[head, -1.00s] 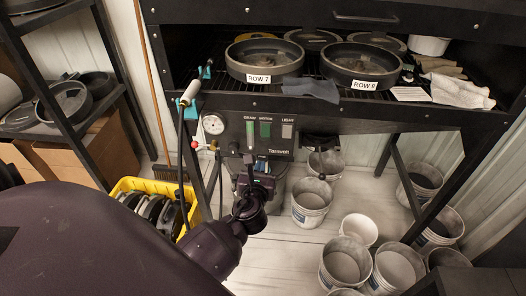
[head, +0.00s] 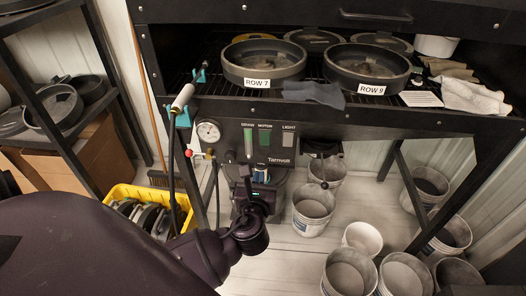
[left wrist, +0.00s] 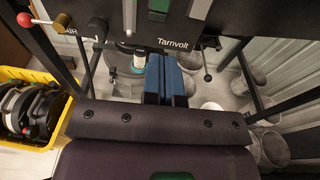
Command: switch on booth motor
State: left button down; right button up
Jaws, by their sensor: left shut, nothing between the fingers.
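The black control panel (head: 230,150) hangs under the front of the booth and reads Tarnvolt. In the left wrist view the green motor switch (left wrist: 159,8) shows at the top edge. My left gripper (head: 262,172) is just below the panel in the picture, apart from the switch. Its blue fingers (left wrist: 166,62) are together and empty in the left wrist view. I cannot tell the switch's position. My right gripper is not in view.
A round gauge (head: 208,132) and a red-knobbed valve (head: 189,153) are left of the panel. A black knob (head: 324,185) hangs to the right. Round pans (head: 264,75) sit on the booth grate. A yellow crate (head: 122,192) and several buckets (head: 314,223) stand on the floor.

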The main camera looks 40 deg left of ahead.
aim_at(265, 143)
pick_arm(q)
jog(key=b+x, duration=0.2)
jog(key=x, duration=1)
jog(key=shift+w+a+f, duration=0.1)
jog(key=shift+w+a, duration=0.05)
jog(key=shift+w, duration=0.05)
jog(key=shift+w+a, duration=0.2)
jog(key=shift+w, duration=0.1)
jog(key=shift+w+a+b, duration=0.15)
jog(key=shift+w+b, duration=0.15)
jog(key=shift+b, duration=0.05)
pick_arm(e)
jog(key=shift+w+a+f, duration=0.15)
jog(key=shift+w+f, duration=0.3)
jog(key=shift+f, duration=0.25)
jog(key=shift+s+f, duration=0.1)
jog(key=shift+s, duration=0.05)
pick_arm(q)
jog(key=shift+w, duration=0.1)
